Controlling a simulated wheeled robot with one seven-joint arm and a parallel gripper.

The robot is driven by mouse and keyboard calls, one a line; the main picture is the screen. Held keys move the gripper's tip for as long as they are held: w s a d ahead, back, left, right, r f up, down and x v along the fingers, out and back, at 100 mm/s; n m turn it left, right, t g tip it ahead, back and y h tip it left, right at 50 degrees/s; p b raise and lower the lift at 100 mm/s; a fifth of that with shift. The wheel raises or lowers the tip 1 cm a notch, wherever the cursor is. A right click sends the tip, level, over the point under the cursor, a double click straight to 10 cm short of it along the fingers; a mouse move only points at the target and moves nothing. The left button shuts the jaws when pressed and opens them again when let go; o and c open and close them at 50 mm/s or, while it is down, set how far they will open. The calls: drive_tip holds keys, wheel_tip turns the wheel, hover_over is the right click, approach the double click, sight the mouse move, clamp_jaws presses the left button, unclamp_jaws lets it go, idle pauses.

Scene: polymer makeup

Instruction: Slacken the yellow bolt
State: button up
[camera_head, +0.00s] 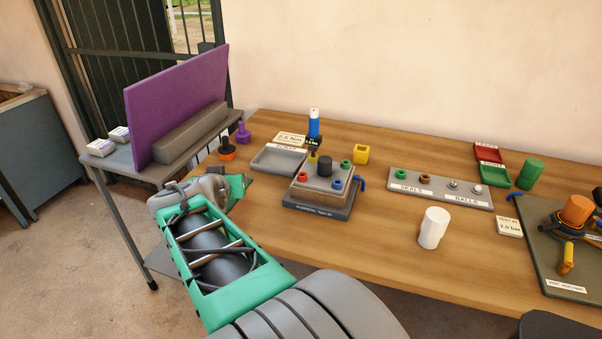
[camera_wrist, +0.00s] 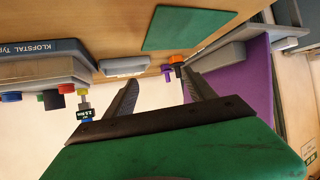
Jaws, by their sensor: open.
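The yellow bolt (camera_head: 312,158) sits at the back left of the grey block fixture (camera_head: 318,200). A blue and white torque driver (camera_head: 314,125) with a black tag stands upright over it, and its tip hides part of the bolt. In the wrist view the picture is inverted; the yellow bolt (camera_wrist: 83,92) and the driver's 2.5 Nm tag (camera_wrist: 86,113) show at the left. My gripper (camera_wrist: 162,80) is open with nothing between its fingers. It is left of the fixture, apart from the driver and bolt.
Red (camera_head: 303,177), blue (camera_head: 337,184) and green (camera_head: 345,164) bolts and a black knob (camera_head: 325,166) crowd the fixture. A grey tray (camera_head: 262,167) lies beside it. Purple (camera_head: 242,133) and orange (camera_head: 227,150) tools stand behind. A white cylinder (camera_head: 433,229) stands at right.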

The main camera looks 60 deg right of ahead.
sight(312, 139)
drive_tip(key=s+d+r+m+g+h+b, duration=0.1)
drive_tip(key=s+d+h, duration=0.1)
drive_tip(key=s+d, duration=0.2)
drive_tip(key=s+d+r+m+g+h+b, duration=0.1)
drive_tip(key=s+d+m+g+h+b, duration=0.1)
drive_tip(key=d, duration=0.5)
drive_tip(key=s+d+r+m+g+h+b, duration=0.1)
drive_tip(key=s+d+m+h, duration=0.1)
drive_tip(key=s+d, duration=0.3)
drive_tip(key=shift+s+d+r+g+h+b, duration=0.1)
drive_tip(key=shift+s+r+g+h+b, duration=0.1)
drive_tip(key=shift+s+h, duration=0.3)
drive_tip(key=shift+s+d+r+g+h+b, duration=0.1)
drive_tip(key=shift+s+h+b, duration=0.1)
drive_tip(key=shift+s+h, duration=0.25)
drive_tip(key=d, duration=0.4)
drive_tip(key=w+d, duration=0.1)
drive_tip(key=d, duration=0.2)
drive_tip(key=shift+d+p, duration=0.1)
drive_tip(key=shift+p, duration=0.25)
clamp_jaws()
